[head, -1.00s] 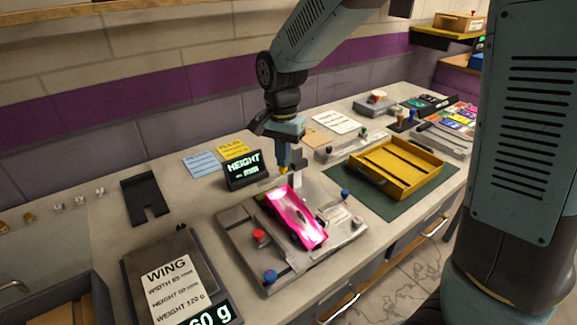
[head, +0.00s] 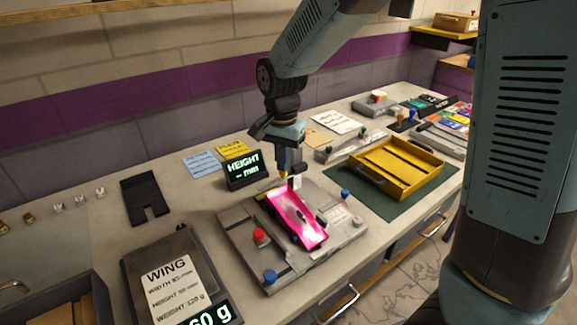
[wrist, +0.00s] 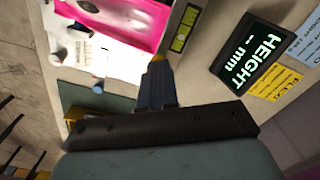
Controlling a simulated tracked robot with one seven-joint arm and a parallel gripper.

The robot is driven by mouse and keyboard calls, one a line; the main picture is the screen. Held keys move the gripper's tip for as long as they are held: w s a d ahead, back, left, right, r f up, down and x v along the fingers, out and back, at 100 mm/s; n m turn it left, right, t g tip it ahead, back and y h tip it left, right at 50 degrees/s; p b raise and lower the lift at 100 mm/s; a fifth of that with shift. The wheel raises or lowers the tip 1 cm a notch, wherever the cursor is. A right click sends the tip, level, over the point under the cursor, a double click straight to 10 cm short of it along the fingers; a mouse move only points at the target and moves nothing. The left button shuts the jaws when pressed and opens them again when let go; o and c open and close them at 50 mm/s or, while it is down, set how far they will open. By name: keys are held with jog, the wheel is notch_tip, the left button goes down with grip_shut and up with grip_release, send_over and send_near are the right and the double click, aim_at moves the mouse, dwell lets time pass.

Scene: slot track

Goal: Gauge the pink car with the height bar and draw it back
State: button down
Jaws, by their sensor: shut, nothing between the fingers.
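The pink car (head: 297,216) sits on a grey gauge plate (head: 340,240) on the bench. In the wrist view the car (wrist: 125,22) shows in part at the top. My gripper (head: 284,174) is shut and empty, pointing down just behind the car's far end, beside a small white block (head: 296,182). In the wrist view its fingertips (wrist: 158,60) are together near a yellow-green marked piece (wrist: 184,28). The display (head: 245,170) reads "HEIGHT – mm". I cannot tell whether the fingers touch the height bar, which I cannot clearly make out.
A red button (head: 259,236) and a blue knob (head: 270,276) stand on the plate's left side; another blue knob (head: 345,194) stands at its right. A scale (head: 160,250) with a wing card lies at front left. A yellow tray (head: 397,168) lies on a green mat to the right.

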jog(key=shift+f, duration=0.9)
dwell(0.6)
dwell(0.8)
jog(key=shift+r, duration=4)
jog(key=shift+d+r, duration=0.2)
jog(key=shift+d, duration=0.15)
jog(key=s+d+r+n+t, duration=0.1)
jog(key=s+d+r+t, duration=0.1)
jog(key=s+d, duration=0.3)
jog(key=s+d+r+n+t, duration=0.1)
jog(key=s+d+r, duration=0.3)
jog(key=d, duration=0.8)
jog(key=s+d+r+n+t, duration=0.2)
jog(key=s+d+r, duration=0.1)
jog(key=s+d, duration=0.4)
jog(key=shift+d+r+n+t, duration=0.15)
jog(key=shift+d+n+t, duration=0.15)
jog(key=shift+d, duration=0.7)
